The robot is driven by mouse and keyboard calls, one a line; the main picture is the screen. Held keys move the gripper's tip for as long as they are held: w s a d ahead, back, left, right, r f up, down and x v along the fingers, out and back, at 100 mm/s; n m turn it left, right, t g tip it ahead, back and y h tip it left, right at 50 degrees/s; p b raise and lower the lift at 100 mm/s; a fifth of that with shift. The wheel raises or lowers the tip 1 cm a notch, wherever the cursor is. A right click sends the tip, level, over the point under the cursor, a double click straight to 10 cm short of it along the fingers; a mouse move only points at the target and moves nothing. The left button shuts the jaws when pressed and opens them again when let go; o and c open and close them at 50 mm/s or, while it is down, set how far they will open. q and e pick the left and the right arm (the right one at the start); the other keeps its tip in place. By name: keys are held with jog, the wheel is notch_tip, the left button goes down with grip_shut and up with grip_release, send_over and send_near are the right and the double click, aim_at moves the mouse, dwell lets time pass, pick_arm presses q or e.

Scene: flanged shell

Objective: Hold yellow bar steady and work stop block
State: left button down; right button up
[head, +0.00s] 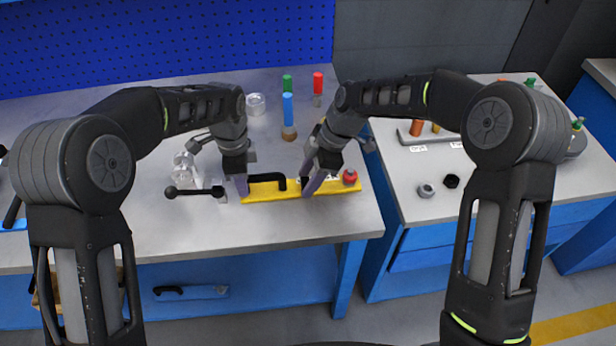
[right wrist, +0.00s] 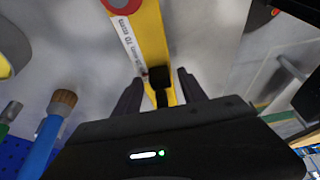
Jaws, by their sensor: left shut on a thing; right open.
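The yellow bar (head: 345,188) lies along the front of the grey bench, with a black handle (head: 268,178) near its left end and a red knob (head: 349,176) near its right end. My left gripper (head: 242,188) is shut on the bar's left end; its fingers partly hide the contact. My right gripper (head: 311,186) is open over the bar's middle. The right wrist view shows the yellow bar (right wrist: 152,35) running between the right fingers (right wrist: 160,92). A small black block (right wrist: 160,77), seemingly the stop block, sits on it between them.
Green, red (head: 318,82) and blue (head: 287,108) handled tools stand behind the bar. Clear round parts (head: 184,163) and a black ball-ended lever (head: 190,191) are left of it. A second bench (head: 420,205) at right holds a nut and a tool rack.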

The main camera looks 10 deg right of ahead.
grip_shut()
dwell(0.4)
jog(key=shift+d, duration=0.1)
dwell(0.8)
